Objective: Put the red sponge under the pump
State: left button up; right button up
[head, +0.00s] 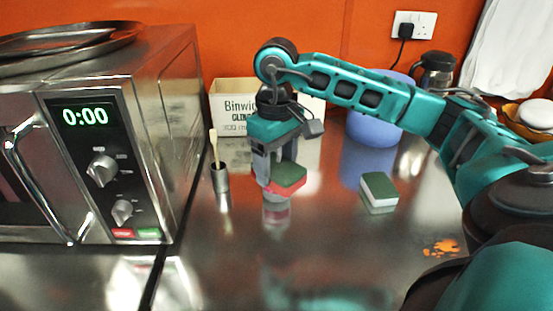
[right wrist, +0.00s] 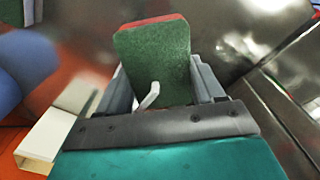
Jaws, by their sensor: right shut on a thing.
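The red sponge (head: 287,186) has a green top and a red underside. My right gripper (head: 275,172) is shut on it and holds it low over the steel counter. In the right wrist view the sponge (right wrist: 155,55) shows its green face between the fingers of the gripper (right wrist: 160,90). A pale, bent spout (right wrist: 149,96) shows in front of the green face and looks like part of the pump. My left gripper is not in view.
A second sponge (head: 378,190), green and white, lies to the right. A small cup with a brush (head: 221,180) stands left of the gripper. Behind are a cling film box (head: 233,105) and a blue container (head: 372,130). A microwave (head: 178,110) fills the left.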

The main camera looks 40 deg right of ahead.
jog(key=shift+w+d, duration=0.25)
jog(key=shift+f, duration=0.1)
jog(key=shift+f, duration=0.1)
jog(key=shift+f+b, duration=0.45)
jog(key=shift+f, duration=0.1)
jog(key=o, duration=1)
jog(key=shift+r, duration=0.1)
